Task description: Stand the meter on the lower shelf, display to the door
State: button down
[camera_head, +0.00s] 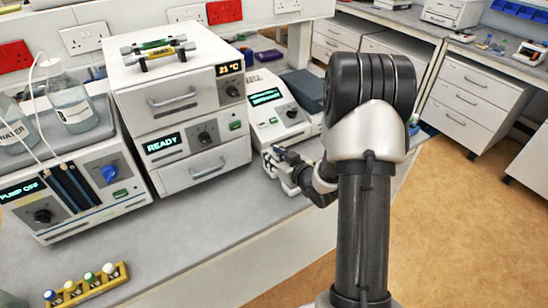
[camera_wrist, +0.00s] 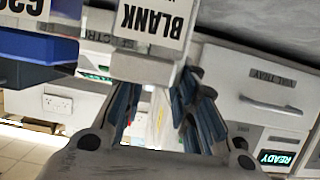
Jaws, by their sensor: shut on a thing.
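My gripper (camera_head: 276,158) is low over the bench, in front of the white instrument with a lit green display (camera_head: 265,97). In the wrist view its blue-grey fingers (camera_wrist: 158,100) close around the end of a white piece marked BLANK (camera_wrist: 152,25), whose lettering reads upside down. Most of this piece is hidden in the head view. I cannot tell whether the white instrument is the meter. No lower shelf can be made out for certain.
A stacked white unit (camera_head: 180,110) reading READY stands left of my gripper, with a pump unit (camera_head: 75,175) beyond it. A rack of capped vials (camera_head: 88,285) sits at the front left. Bare bench (camera_head: 190,235) lies between.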

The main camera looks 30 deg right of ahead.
jog(key=c, duration=1.3)
grip_release()
jog(key=shift+f, duration=0.1)
